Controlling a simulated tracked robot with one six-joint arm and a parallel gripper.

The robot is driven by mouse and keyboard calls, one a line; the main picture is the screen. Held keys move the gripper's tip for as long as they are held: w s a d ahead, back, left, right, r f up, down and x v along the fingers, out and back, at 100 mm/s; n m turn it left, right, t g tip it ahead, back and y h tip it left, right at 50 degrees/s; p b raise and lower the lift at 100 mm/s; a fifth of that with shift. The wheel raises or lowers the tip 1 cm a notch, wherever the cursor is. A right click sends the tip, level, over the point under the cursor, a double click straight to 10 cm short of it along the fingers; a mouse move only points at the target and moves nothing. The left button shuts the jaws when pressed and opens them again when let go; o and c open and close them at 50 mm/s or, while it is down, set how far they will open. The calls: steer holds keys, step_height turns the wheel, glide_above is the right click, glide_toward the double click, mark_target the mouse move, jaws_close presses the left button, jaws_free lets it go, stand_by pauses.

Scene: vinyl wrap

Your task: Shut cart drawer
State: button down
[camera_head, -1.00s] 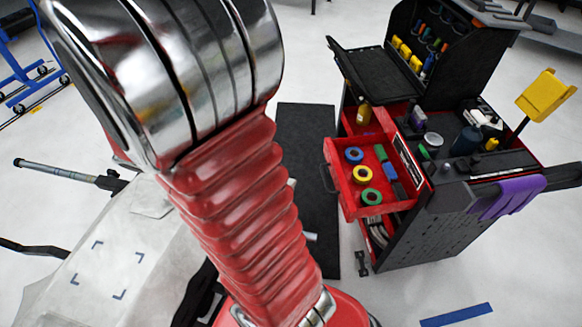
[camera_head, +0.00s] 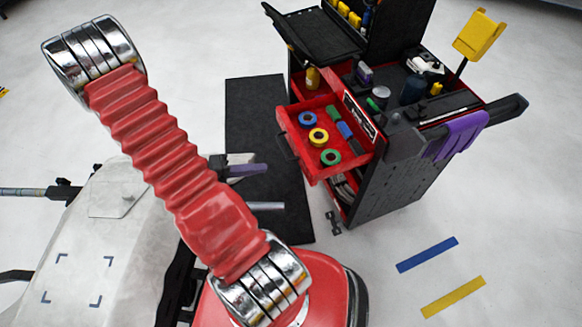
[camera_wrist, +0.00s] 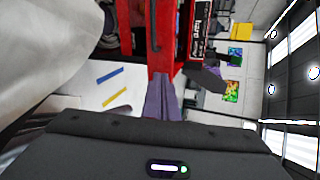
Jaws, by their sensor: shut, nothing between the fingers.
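The tool cart's red drawer (camera_head: 318,172) is pulled out toward the left in the head view. It holds blue, yellow and green tape rolls and small blocks. Its dark handle (camera_head: 286,148) is on the front face. My gripper (camera_head: 266,170) shows partly behind my red arm, its purple fingers to the left of the drawer front and pointing at it. In the wrist view the shut, empty fingers (camera_wrist: 162,98) point at a red panel of the cart (camera_wrist: 161,40). I cannot tell whether they touch it.
The black cart (camera_head: 385,180) has an open lid, bottles and tools on top, and a purple cloth (camera_head: 460,135) on its side handle. A black mat (camera_head: 250,110) lies left of it. Blue (camera_head: 427,254) and yellow (camera_head: 453,297) floor strips lie at lower right.

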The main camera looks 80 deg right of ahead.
mark_target(302, 165)
steer(key=shift+s+d+f+n+h, duration=0.15)
steer(key=shift+s+d+f+n, duration=0.05)
steer(key=shift+s+f+n, duration=0.25)
steer(key=shift+s+d+f+n+h, duration=0.2)
steer(key=shift+s+f+n, duration=0.15)
steer(key=shift+f+n, duration=0.15)
steer(key=shift+s+g, duration=0.1)
steer(key=shift+g, duration=0.2)
steer(key=shift+x, duration=4.9)
steer(key=shift+f, duration=0.15)
